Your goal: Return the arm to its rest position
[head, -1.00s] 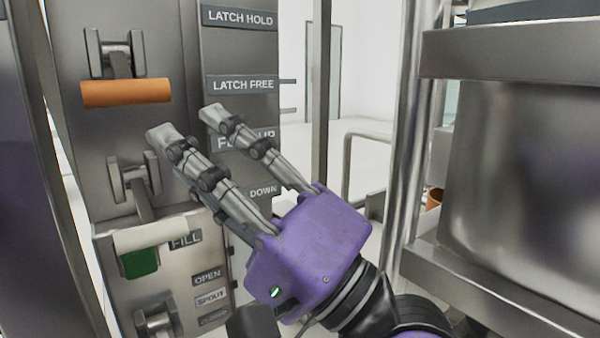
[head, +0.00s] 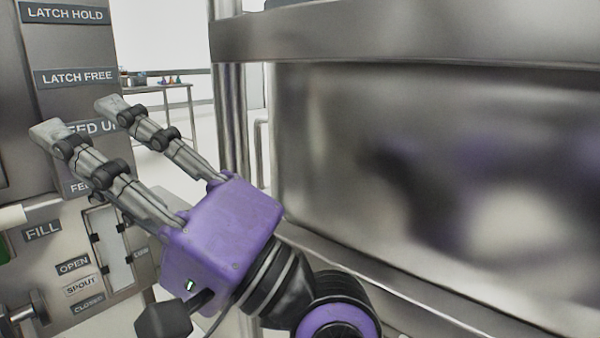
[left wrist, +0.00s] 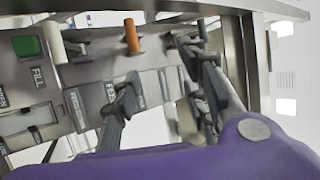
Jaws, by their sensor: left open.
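My left gripper (head: 77,118) is purple with two grey jointed fingers. It is open, with nothing between the fingers. In the head view it points up and left, in front of the control panel (head: 62,48) with its LATCH HOLD, LATCH FREE, FILL and SPOUT labels. One finger covers part of the FEED labels. In the left wrist view both fingers (left wrist: 160,98) stand apart over the panel. The orange handle (left wrist: 131,36) is clear of the fingers there. The cream handle (left wrist: 54,43) and green block (left wrist: 27,46) are at the upper left. My right gripper is not in view.
A large steel bin-like body (head: 340,150) with a thick upper rail (head: 400,35) fills the right of the head view, close to my arm. A vertical steel post (head: 232,130) stands behind the gripper. A table with small items (head: 165,100) is far back.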

